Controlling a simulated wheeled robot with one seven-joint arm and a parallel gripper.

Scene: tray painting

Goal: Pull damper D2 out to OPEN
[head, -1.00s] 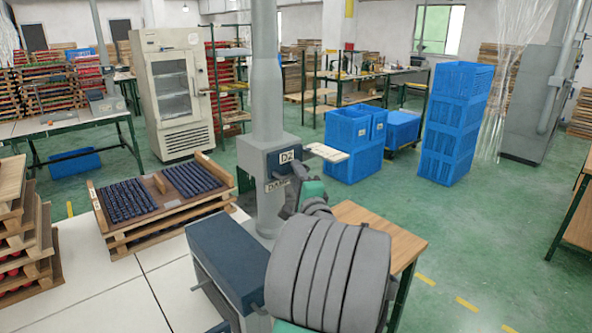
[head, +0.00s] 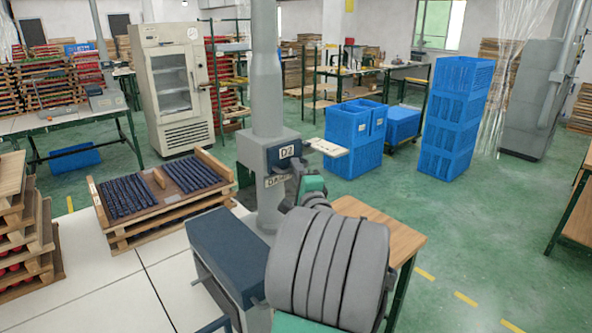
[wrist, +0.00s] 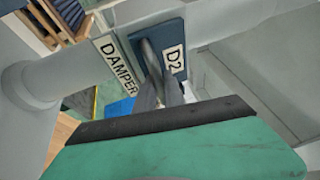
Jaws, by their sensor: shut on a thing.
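Damper D2 is a grey box (head: 262,152) on a vertical grey duct, with a dark blue plate (head: 288,152) labelled "D2" on its front. In the wrist view the blue plate (wrist: 158,42) stands beside a white "DAMPER" label (wrist: 116,66). My gripper (head: 296,170) is at the plate from the front right. In the wrist view my gripper (wrist: 162,85) is shut on a dark grey handle (wrist: 150,60) in front of the plate. The fingertips partly hide the handle. How far the damper is pulled out is hard to tell.
A pale flat plate (head: 327,147) sticks out right of the box. A dark blue-topped unit (head: 230,255) stands below the duct, with a wooden table (head: 400,235) to the right. A pallet stack with dark trays (head: 115,245) is at left. Green floor is open at right.

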